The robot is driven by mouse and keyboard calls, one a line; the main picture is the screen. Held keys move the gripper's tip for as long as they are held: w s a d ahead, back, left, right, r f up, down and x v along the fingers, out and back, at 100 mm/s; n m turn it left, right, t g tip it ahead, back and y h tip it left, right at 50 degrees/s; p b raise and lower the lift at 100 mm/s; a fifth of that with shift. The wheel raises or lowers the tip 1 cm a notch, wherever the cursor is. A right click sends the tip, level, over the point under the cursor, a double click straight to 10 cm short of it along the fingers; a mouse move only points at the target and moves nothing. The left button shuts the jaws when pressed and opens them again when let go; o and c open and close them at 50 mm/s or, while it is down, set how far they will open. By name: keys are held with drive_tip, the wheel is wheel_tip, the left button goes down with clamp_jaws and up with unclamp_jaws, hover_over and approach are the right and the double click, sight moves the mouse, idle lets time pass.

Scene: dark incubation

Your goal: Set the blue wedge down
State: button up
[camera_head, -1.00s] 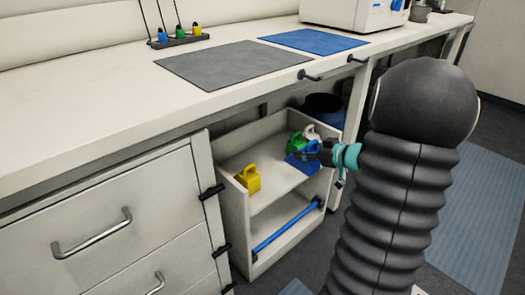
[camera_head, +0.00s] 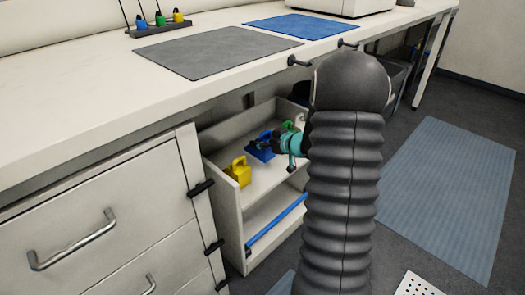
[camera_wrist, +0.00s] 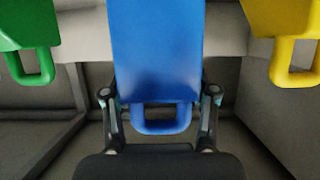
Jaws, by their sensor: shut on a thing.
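The blue wedge (camera_wrist: 158,60) fills the middle of the wrist view, with its looped handle between the two fingers of my gripper (camera_wrist: 160,118). In the head view the blue wedge (camera_head: 262,147) is at the end of my gripper (camera_head: 277,143), over the upper shelf of the white cart. My gripper is shut on its handle. I cannot tell whether the wedge touches the shelf. The yellow wedge (camera_head: 237,171) stands to its left on the shelf, and the green wedge (camera_head: 288,127) is behind to the right, partly hidden.
The white cart (camera_head: 226,200) has raised walls and a blue bar (camera_head: 276,221) along its lower shelf. The bench top above carries a grey mat (camera_head: 215,50) and a blue mat (camera_head: 300,26). White drawers (camera_head: 95,215) stand to the left.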

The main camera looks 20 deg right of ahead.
drive_tip(key=shift+f+b, duration=0.3)
drive_tip(key=shift+f, duration=1.65)
drive_tip(key=shift+f, duration=0.2)
drive_tip(key=o, duration=1.4)
drive_tip(key=shift+c, duration=0.2)
